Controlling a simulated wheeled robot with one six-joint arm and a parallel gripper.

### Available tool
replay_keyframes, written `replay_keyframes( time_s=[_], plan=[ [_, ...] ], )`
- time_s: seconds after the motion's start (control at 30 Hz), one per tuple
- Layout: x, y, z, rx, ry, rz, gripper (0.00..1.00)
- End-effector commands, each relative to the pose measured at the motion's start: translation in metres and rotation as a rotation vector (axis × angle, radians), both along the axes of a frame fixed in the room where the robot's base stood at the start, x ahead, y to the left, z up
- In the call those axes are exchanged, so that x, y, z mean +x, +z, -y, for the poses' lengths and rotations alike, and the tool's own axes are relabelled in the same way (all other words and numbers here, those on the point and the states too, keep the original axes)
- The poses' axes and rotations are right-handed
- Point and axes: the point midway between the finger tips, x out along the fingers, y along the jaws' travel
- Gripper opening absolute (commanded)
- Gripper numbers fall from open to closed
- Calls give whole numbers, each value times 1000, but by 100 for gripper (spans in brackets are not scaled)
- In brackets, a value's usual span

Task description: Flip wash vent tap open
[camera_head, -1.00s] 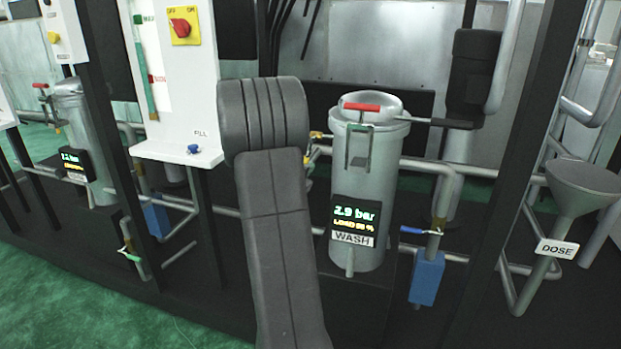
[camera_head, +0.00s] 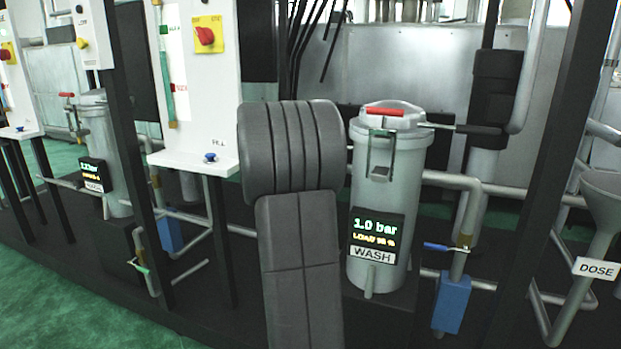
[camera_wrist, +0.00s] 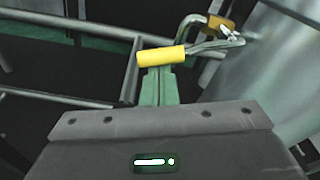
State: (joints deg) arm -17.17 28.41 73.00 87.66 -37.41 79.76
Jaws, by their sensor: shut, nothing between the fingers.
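The wash vessel (camera_head: 398,210) is a grey upright cylinder with a red-handled lid. Its display (camera_head: 375,232) reads 1.0 bar above a WASH label. In the wrist view, a yellow lever grip (camera_wrist: 162,57) lies nearly level at the tips of my gripper (camera_wrist: 158,72). A bent metal rod runs from it to a brass-coloured fitting (camera_wrist: 222,24) beside a grey cylinder wall. My gripper's narrow greenish fingers are together, with nothing between them; whether they touch the grip I cannot tell. In the head view my dark arm hides my gripper and the vent tap.
A blue-levered valve (camera_head: 447,248) sits on the pipe right of the vessel, above a blue block (camera_head: 451,303). A DOSE funnel (camera_head: 610,205) stands at the right. A white panel (camera_head: 200,90) with a red switch is left. Dark frame posts stand close by.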

Motion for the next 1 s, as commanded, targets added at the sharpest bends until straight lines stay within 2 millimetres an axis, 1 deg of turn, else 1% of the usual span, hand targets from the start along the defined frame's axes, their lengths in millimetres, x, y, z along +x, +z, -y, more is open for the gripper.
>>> replay_keyframes(
  time_s=[0.1,0.33,0.6,1.0],
  plan=[
    [1,8,-4,94,0,34,0],
    [3,19,-8,240,0,80,0],
    [4,26,-10,235,0,78,0],
    [4,28,-11,233,0,77,0]
  ],
)
